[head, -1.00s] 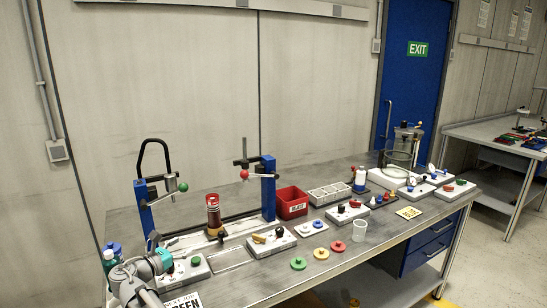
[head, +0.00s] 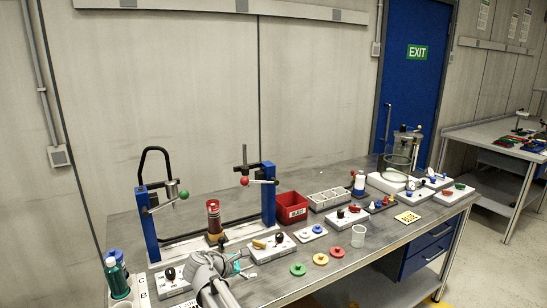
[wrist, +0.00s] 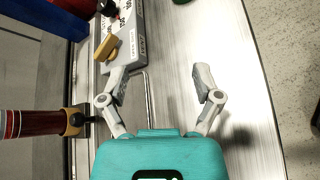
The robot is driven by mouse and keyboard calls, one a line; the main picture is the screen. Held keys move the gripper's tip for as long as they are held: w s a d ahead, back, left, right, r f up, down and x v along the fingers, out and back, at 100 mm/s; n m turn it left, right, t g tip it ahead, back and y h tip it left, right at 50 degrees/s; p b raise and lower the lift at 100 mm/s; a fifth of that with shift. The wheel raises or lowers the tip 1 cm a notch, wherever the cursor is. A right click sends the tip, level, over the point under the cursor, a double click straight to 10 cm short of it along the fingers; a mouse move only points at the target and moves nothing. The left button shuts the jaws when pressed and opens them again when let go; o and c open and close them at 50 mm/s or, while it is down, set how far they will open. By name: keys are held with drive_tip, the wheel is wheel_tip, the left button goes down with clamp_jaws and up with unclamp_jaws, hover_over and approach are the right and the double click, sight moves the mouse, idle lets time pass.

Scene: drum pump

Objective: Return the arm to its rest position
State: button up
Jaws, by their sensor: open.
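My gripper (wrist: 160,90) is open and empty in the wrist view, with its two grey fingers spread above the bench top. In the head view my arm and the teal gripper body (head: 238,263) are at the bench's front left. A grey box with a yellow knob (wrist: 109,47) lies beyond the left finger in the wrist view. A dark red cylinder (wrist: 30,124) with a brown end stands to the left of the gripper; it also shows upright between the blue posts in the head view (head: 214,218).
Blue posts (head: 268,195) with lever arms stand behind the gripper. A red bin (head: 292,207), coloured discs (head: 321,259) and a clear cup (head: 358,236) are to the right. A teal bottle (head: 116,276) stands at the left end.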

drive_tip(key=s+d+f+m+g+y+p, duration=0.1)
drive_tip(key=s+d+f+m+g+y, duration=0.2)
drive_tip(key=d, duration=0.5)
drive_tip(key=s+d+m+g+p, duration=0.2)
drive_tip(key=s+d+m, duration=0.1)
drive_tip(key=d+m, duration=0.3)
drive_tip(key=s+d+m+g+y+p, duration=0.3)
drive_tip(key=s+d+m+y, duration=0.3)
drive_tip(key=s+d+m, duration=0.4)
drive_tip(key=shift+s+d+m, duration=0.3)
drive_tip(key=shift+s+d, duration=0.1)
drive_tip(key=shift+f, duration=0.1)
